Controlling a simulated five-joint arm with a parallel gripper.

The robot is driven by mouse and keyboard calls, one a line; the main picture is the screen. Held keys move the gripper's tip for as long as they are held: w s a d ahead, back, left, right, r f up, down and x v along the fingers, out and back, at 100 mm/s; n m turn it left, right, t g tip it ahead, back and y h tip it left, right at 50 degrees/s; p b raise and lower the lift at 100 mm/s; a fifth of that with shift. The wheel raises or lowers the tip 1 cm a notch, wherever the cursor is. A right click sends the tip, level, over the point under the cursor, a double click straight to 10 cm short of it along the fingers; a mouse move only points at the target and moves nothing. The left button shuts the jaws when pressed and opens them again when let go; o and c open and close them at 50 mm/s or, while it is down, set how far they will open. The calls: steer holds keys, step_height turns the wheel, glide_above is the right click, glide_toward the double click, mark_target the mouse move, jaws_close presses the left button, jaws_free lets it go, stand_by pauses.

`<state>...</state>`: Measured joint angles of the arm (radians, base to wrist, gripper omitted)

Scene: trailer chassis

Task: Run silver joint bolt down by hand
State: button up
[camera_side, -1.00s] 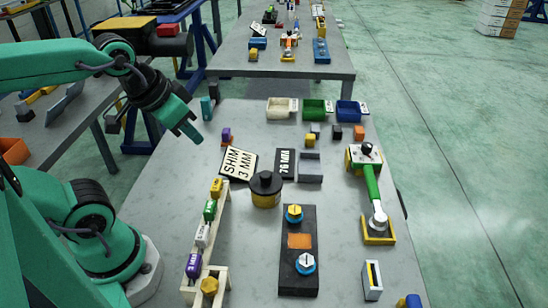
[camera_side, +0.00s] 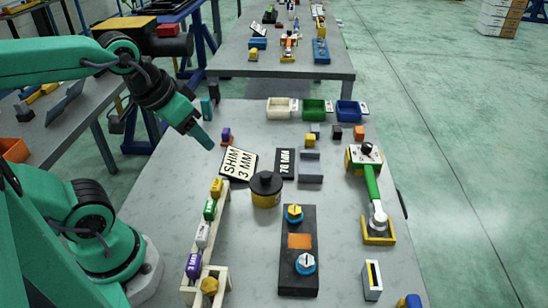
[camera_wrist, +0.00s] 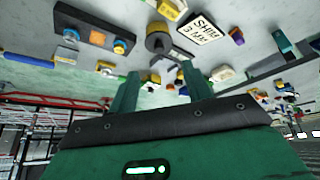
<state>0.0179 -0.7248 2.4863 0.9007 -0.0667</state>
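My gripper (camera_side: 207,141) hangs in the air above the left back of the table in the side view, clear of every object. In the wrist view its two green fingers (camera_wrist: 160,72) stand apart with nothing held between them. A wooden rack (camera_side: 219,232) at the front left carries a row of small coloured parts. One of them is a pale silver-white piece (camera_side: 202,235), between a green one (camera_side: 210,209) and a purple one (camera_side: 193,264). I cannot tell for sure that it is the silver joint bolt.
A black block (camera_side: 298,265) with yellow and blue knobs lies right of the rack. A black-and-yellow round pot (camera_side: 266,190) and a shim sign (camera_side: 238,164) stand behind. A green-handled tool (camera_side: 371,182) lies at right. White (camera_side: 281,114), green and blue bins line the back.

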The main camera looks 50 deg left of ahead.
steer(key=w+d+f+n+g, duration=0.1)
steer(key=w+d+n, duration=0.3)
steer(key=d+n, duration=0.1)
steer(key=n+g, duration=0.4)
steer(key=n, duration=1.1)
glide_above(306, 260)
steer(key=shift+f, duration=5.25)
steer(key=shift+f, duration=0.15)
steer(key=shift+f, duration=3.75)
